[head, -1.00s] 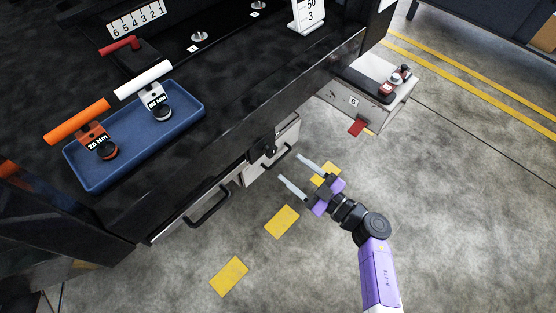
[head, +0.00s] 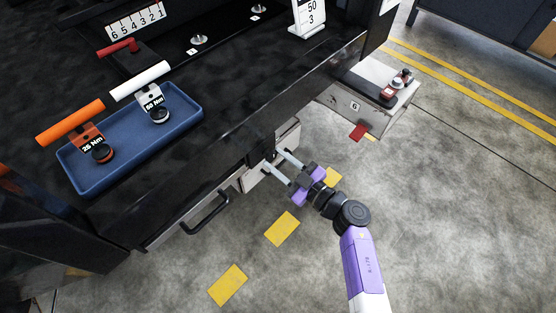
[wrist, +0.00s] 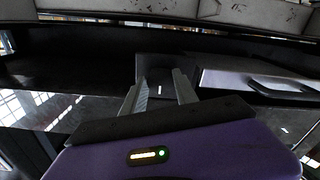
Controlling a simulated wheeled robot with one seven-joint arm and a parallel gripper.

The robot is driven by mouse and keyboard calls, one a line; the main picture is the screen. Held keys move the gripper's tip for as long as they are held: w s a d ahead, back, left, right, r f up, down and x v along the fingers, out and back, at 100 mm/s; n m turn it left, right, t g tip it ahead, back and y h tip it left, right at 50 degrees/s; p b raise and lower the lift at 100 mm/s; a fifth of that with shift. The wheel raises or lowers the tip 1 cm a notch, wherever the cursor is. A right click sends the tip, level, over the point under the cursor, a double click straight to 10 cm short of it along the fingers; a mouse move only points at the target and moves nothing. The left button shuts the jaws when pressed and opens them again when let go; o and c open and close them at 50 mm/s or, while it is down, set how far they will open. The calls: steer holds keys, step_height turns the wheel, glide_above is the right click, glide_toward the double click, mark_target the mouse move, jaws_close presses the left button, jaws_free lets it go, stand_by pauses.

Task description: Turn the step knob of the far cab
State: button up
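A dark block on the front of the black bench, which looks like the step knob's housing (head: 261,148), is partly covered by my fingers in the head view. In the wrist view a dark square face (wrist: 160,72) with a short white mark lies ahead between my fingers. I cannot make out the knob's outline or whether this is the far cab. My gripper (head: 274,158) is open, its two pale fingers pointing at the bench front; it also shows in the wrist view (wrist: 161,88). Nothing shows held between the fingers. I cannot tell whether they touch the knob.
The black bench (head: 225,150) carries a blue tray (head: 80,178) with an orange-handled and a white-handled torque tool. A drawer handle (head: 206,212) juts out left of my gripper.

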jaws_close()
